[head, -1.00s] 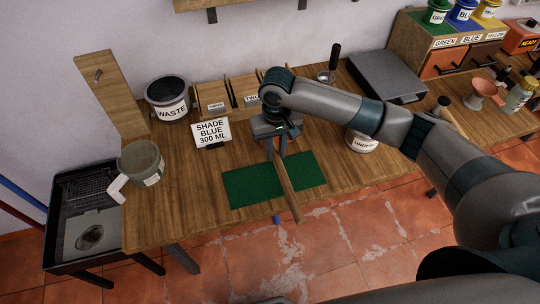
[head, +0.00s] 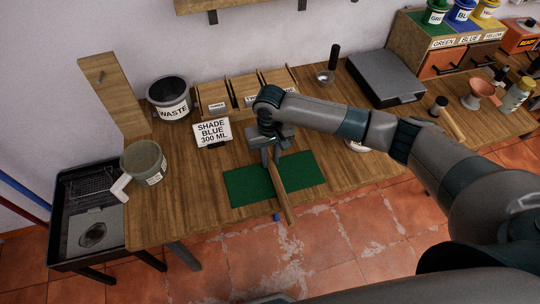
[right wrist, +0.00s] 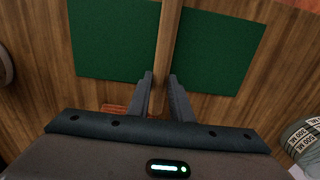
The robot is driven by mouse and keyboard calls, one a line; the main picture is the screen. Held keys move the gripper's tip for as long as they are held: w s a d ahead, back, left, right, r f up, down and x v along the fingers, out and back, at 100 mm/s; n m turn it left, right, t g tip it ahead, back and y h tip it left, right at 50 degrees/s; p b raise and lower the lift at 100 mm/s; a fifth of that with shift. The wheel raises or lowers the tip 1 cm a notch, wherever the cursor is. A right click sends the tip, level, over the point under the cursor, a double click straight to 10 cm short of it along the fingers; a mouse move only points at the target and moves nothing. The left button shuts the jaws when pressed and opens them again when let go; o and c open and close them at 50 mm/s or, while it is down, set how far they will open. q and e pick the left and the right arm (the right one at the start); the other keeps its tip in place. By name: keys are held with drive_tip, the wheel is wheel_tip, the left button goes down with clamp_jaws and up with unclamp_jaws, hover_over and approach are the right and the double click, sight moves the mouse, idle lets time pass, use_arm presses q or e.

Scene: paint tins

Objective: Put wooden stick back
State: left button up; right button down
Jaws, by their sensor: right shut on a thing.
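The wooden stick (head: 279,194) is a long, thin brown bar. My right gripper (head: 269,160) is shut on it near its upper end in the head view. The stick slants over the green mat (head: 240,185), and its free end sticks out past the table's front edge. In the right wrist view the stick (right wrist: 168,40) runs from between the two fingertips (right wrist: 162,85) across the green mat (right wrist: 112,45). I cannot tell whether the stick touches the mat. My left gripper is not in view.
Wooden compartments (head: 212,97) with labels stand at the back, beside the waste bin (head: 170,108). A sign reading "SHADE BLUE 300 ML" (head: 212,133) stands in front. A clear measuring jug (head: 145,160) is at the left. A grey flat device (head: 385,78) sits at the back right.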

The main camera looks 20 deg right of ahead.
drive_tip(key=shift+f, duration=0.15)
drive_tip(key=c, duration=1.6)
unclamp_jaws()
drive_tip(key=shift+r+b, duration=1.85)
drive_tip(key=shift+r, duration=4.25)
